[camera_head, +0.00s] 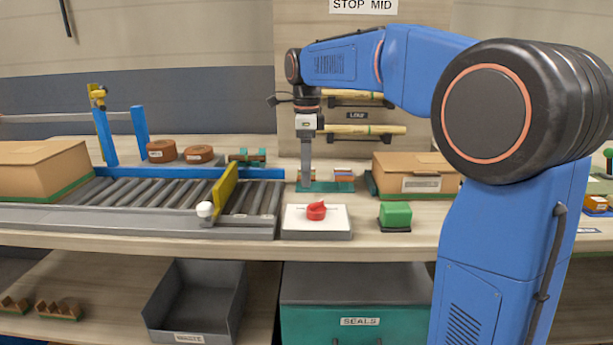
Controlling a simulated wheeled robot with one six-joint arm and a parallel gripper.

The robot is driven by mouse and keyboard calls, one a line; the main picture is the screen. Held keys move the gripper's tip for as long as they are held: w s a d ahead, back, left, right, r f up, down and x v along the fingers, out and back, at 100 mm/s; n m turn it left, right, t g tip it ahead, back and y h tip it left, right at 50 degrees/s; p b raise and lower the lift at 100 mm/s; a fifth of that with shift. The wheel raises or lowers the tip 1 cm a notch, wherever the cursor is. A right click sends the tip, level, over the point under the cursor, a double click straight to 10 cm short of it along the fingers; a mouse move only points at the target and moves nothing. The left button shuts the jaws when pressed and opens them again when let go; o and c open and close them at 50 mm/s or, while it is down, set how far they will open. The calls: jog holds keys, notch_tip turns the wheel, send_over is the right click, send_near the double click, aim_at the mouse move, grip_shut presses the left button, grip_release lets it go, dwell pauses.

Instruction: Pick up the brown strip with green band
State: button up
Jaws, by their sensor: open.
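My gripper (306,184) points straight down over a teal tray (328,187) on the bench; its jaws are open but seen nearly edge-on. Its fingertips reach down to the tray's left part, and I cannot tell whether they touch anything there. Small striped pieces (344,175) lie at the tray's right end, beside the fingers. A brown piece with green parts (247,157) lies behind the conveyor, left of my gripper. It may be the brown strip with green band, but it is too small to be sure. Anything between the fingers is hidden.
A roller conveyor (150,193) with a yellow bar (225,186) is at left. A white panel with a red knob (316,211) and a green block (395,215) stand in front. A cardboard box (416,173) is at right. Wooden rods (362,129) hang behind my gripper.

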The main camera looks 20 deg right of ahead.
jog(key=c, duration=1.1)
jog(key=shift+c, duration=0.2)
notch_tip(320, 180, up, 10)
jog(key=shift+r, duration=0.25)
